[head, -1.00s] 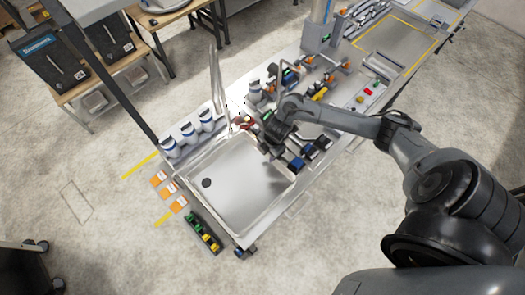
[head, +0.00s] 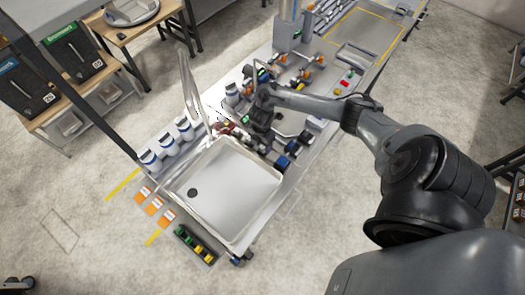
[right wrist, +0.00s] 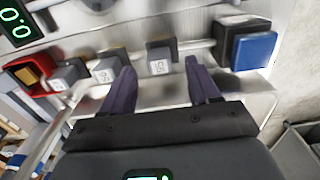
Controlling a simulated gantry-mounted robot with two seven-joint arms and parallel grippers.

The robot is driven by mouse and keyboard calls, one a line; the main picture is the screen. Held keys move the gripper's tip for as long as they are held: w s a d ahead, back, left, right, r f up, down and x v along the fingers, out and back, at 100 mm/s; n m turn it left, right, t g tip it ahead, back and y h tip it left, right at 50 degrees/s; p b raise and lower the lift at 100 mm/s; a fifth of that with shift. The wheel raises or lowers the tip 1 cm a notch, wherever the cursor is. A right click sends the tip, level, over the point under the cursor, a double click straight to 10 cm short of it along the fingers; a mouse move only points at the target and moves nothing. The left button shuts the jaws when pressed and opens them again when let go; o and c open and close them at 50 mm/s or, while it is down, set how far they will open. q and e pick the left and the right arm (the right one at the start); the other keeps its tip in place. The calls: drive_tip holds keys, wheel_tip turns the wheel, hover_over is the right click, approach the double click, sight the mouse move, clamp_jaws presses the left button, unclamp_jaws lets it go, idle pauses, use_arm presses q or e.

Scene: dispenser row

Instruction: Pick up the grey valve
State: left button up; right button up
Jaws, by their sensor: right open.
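My right gripper (head: 259,118) is over the row of valves on the steel bench. In the right wrist view my right gripper (right wrist: 160,72) is open and empty, its two dark fingers apart. A small dark grey block with a white label (right wrist: 160,58) lies on a pipe between and just beyond the fingertips; it looks like a grey valve. A lighter grey labelled block (right wrist: 105,68) is left of the left finger. Whether the fingers touch anything cannot be told. In the head view the arm and hand hide part of the row. My left gripper is not in view.
A blue-faced valve (right wrist: 254,50) is right of the fingers, and a red one (right wrist: 30,70) is at the far left. A green-lit display (right wrist: 15,20) is at top left. The empty sink basin (head: 232,185) lies before the row; white bottles (head: 183,128) stand left.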

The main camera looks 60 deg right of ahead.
sight(262, 147)
drive_tip(key=shift+d+f, duration=0.1)
drive_tip(key=shift+f, duration=1.55)
drive_tip(key=shift+c, duration=0.4)
drive_tip(key=c, duration=1)
drive_tip(key=shift+r, duration=0.1)
